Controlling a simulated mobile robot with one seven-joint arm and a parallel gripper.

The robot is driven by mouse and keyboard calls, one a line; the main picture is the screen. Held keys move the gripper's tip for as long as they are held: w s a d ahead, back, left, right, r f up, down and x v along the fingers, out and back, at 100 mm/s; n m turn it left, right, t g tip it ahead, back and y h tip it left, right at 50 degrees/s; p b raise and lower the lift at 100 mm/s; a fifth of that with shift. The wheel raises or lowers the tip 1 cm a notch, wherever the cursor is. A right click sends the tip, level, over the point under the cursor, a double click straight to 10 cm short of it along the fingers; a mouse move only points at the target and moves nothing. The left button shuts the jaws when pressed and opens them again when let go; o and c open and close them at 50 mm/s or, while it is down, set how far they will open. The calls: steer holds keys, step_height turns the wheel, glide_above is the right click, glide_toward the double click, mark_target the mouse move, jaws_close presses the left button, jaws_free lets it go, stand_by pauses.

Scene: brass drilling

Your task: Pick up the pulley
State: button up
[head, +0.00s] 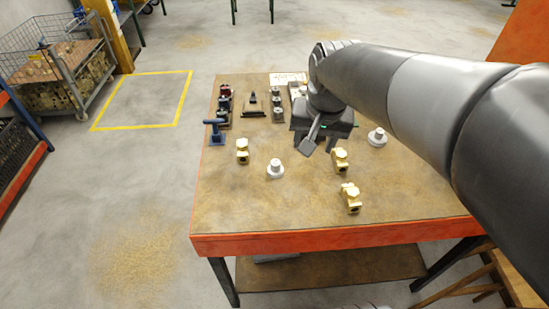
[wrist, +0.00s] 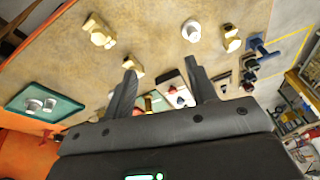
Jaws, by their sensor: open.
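A pale grey stepped round part (head: 275,170), which looks like a pulley, stands on the bare tabletop near the front middle. It also shows in the wrist view at the top (wrist: 190,31). A similar pale part (head: 377,137) is at the right, by my arm; in the wrist view pale round parts (wrist: 35,105) rest on a green tray (wrist: 62,112). I cannot tell for sure which one is the pulley. My gripper (head: 321,147) is open and empty above the table, behind and right of the front pale part. Its fingers (wrist: 160,72) are apart in the wrist view.
Brass fittings stand left (head: 242,151), below my gripper (head: 340,161) and at front right (head: 351,198). A blue clamp-like tool (head: 214,131) is at the left edge. Dark tools (head: 253,105) line the back. The wooden tabletop (head: 235,205) is clear at front left.

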mark_target(275, 162)
steer(key=w+a+f+m+g, duration=0.3)
steer(key=w+a+f, duration=0.4)
steer(key=w+f, duration=0.4)
steer(key=f, duration=0.3)
steer(key=w+f, duration=0.1)
steer(key=f, duration=0.5)
steer(key=shift+w+a+f, duration=0.1)
steer(key=shift+w+f, duration=0.2)
steer(key=shift+f, duration=0.05)
steer(key=shift+c, duration=0.4)
steer(key=c, duration=0.6)
